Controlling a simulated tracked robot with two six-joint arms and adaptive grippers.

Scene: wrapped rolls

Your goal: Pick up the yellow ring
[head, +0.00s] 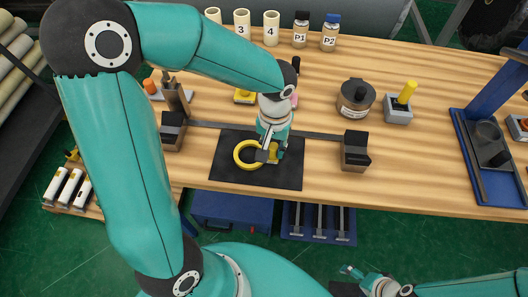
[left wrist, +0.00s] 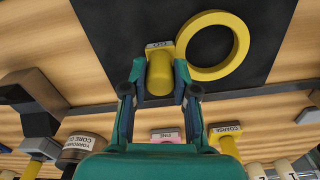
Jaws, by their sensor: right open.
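The yellow ring (head: 238,154) lies flat on a black mat (head: 290,176) near the table's front edge. It also shows in the left wrist view (left wrist: 239,44), to the right of my left fingers. My left gripper (head: 268,155) is low over the mat, just right of the ring. In the left wrist view its two fingers (left wrist: 158,80) stand on either side of a yellow cylinder (left wrist: 160,76) with a small labelled block at its end. I cannot tell whether they press on it. The ring is not between them. My right gripper (head: 349,271) is open and empty, below the table edge.
Dark blocks stand left (head: 173,132) and right (head: 355,152) of the mat, with a dark bar behind. A round dark container (head: 355,100) and a grey block with a yellow handle (head: 399,108) stand behind right. A blue stand (head: 490,150) is at far right.

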